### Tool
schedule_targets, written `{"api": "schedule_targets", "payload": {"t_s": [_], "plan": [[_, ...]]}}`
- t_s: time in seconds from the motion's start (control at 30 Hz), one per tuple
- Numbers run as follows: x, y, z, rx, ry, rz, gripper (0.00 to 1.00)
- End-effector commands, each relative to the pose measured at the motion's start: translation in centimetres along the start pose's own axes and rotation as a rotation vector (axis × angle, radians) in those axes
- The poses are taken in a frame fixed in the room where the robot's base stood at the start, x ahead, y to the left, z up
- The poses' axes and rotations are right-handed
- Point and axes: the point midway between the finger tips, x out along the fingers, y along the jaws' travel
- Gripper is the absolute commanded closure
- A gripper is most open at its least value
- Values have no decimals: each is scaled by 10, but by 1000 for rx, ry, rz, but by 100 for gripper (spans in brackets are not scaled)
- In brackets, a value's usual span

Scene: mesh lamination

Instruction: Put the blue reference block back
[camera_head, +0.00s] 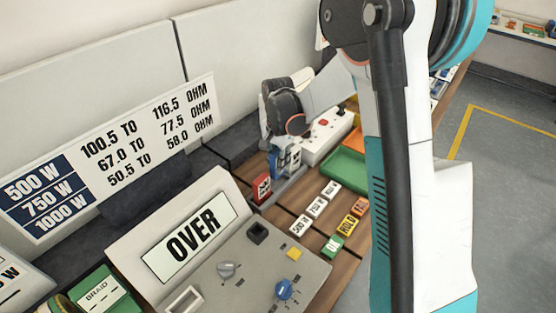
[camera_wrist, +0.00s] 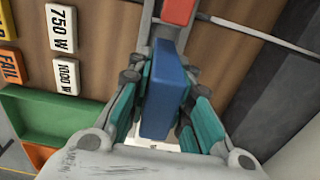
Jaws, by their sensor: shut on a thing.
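The blue reference block (camera_wrist: 165,88) stands between the teal finger pads of my gripper (camera_wrist: 165,105) in the wrist view. My gripper is shut on it. In the head view my gripper (camera_head: 287,160) points down over a grey holder (camera_head: 291,188), with little of the blue block showing between the fingers. A red block (camera_head: 262,188) stands at the near end of that holder, and it also shows in the wrist view (camera_wrist: 180,10), just beyond the blue block. Whether the blue block touches the holder's floor is hidden.
Label tiles, such as the 750 W tile (camera_head: 317,208), lie right of the holder, with a green tray (camera_head: 345,168) behind them. A white box with a red button (camera_head: 323,122) stands behind my gripper. The panel reading OVER (camera_head: 190,240) is in front.

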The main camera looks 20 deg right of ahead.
Motion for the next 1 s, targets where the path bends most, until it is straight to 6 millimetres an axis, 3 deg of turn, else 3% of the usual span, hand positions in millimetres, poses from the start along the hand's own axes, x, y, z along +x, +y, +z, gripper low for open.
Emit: {"api": "schedule_targets", "payload": {"t_s": [0.53, 0.97, 1.0], "plan": [[41, 0, 0, 0, 0, 0, 100], [46, 0, 0, 0, 0, 0, 100], [46, 0, 0, 0, 0, 0, 78]]}}
